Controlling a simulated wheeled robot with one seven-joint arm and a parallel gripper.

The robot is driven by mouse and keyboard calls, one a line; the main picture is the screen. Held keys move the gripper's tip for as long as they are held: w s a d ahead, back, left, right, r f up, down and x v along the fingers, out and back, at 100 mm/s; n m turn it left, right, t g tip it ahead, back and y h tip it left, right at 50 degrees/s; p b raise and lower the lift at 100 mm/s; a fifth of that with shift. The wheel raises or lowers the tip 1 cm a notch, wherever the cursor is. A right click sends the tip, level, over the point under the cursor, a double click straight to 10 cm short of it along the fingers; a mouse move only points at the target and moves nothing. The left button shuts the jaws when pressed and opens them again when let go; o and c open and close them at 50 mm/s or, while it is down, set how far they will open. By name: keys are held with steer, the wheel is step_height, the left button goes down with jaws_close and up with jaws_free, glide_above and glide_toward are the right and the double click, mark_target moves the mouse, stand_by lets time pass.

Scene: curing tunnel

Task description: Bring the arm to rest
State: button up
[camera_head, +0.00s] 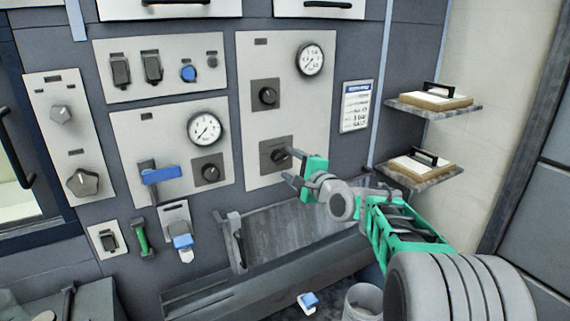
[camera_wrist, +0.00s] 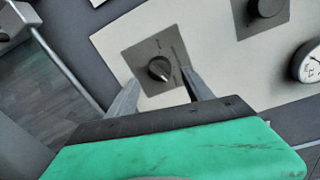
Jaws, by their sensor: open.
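My gripper (camera_head: 291,168) is open in front of the lower dark rotary knob (camera_head: 280,155) on the tall white panel (camera_head: 316,122). In the wrist view its two grey fingers (camera_wrist: 157,92) stand apart, one on each side of the same knob (camera_wrist: 160,69) as seen from this angle. Nothing is held between them. I cannot tell how much space lies between the fingertips and the knob. My green and grey arm reaches up from the lower right of the head view.
Gauges (camera_head: 310,60), an upper knob (camera_head: 267,96) and a blue-handled lever (camera_head: 161,175) sit on the panels. Two small shelves (camera_head: 437,108) with handled blocks project at the right. A sloped metal trough (camera_head: 285,236) lies below my gripper, with a bin (camera_head: 362,301) in front.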

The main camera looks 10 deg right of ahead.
steer(key=v, duration=0.4)
